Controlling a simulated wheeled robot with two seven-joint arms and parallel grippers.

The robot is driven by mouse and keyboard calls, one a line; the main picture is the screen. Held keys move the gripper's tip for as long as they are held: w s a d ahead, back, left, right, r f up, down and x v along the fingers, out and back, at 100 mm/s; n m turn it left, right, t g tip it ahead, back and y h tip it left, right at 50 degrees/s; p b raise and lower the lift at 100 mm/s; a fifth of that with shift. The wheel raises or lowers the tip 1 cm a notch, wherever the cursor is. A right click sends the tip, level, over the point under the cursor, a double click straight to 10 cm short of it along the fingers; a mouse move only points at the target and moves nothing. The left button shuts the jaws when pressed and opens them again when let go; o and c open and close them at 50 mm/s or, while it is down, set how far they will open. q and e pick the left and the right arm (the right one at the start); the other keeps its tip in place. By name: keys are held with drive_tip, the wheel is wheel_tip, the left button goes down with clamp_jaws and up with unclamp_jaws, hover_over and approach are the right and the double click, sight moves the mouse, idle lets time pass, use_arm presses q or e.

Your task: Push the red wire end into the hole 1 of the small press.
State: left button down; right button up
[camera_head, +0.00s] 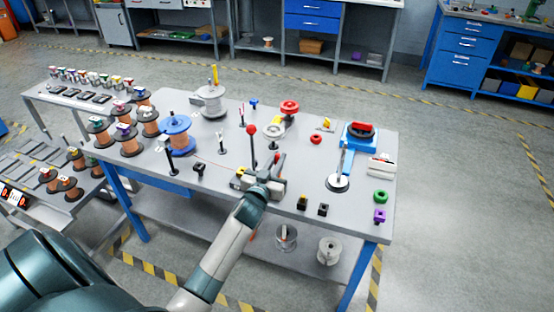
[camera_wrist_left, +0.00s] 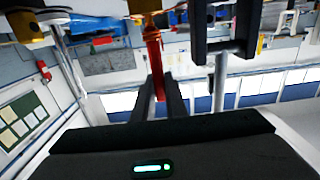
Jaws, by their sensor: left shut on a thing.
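My left gripper (camera_head: 278,163) is at the front middle of the workbench, beside a lever with a red ball knob (camera_head: 251,130), which seems to belong to the small press. In the left wrist view my left gripper (camera_wrist_left: 158,90) is shut on the red wire end (camera_wrist_left: 154,50), a red sleeve standing between the two dark fingers. A black bracket-like part (camera_wrist_left: 226,45) on a metal rod, perhaps part of the press, is right beside it, apart from the sleeve. Hole 1 cannot be made out. My right gripper is not in view.
A thin wire runs from the blue spool (camera_head: 177,135) toward my left gripper. A round base with a rod (camera_head: 338,183) and small black blocks (camera_head: 323,209) stand to the right. Copper spools (camera_head: 131,145) crowd the left. The front right bench has some free room.

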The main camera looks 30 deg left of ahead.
use_arm(q)
drive_tip(key=shift+f, duration=0.15)
drive_tip(key=shift+a+f, duration=0.15)
drive_tip(key=shift+f, duration=0.05)
drive_tip(key=shift+s+f+b, duration=0.15)
drive_tip(key=shift+f+b, duration=0.15)
drive_tip(key=shift+b, duration=0.05)
idle(0.5)
drive_tip(key=shift+r, duration=0.15)
drive_tip(key=shift+w+d+r+p, duration=0.1)
drive_tip(key=shift+d+r+p, duration=0.05)
drive_tip(key=shift+r+p, duration=0.35)
drive_tip(key=shift+w+d+r+p, duration=0.1)
drive_tip(key=shift+d+r+p, duration=0.05)
drive_tip(key=shift+r+p, duration=1.1)
drive_tip(key=shift+p, duration=0.1)
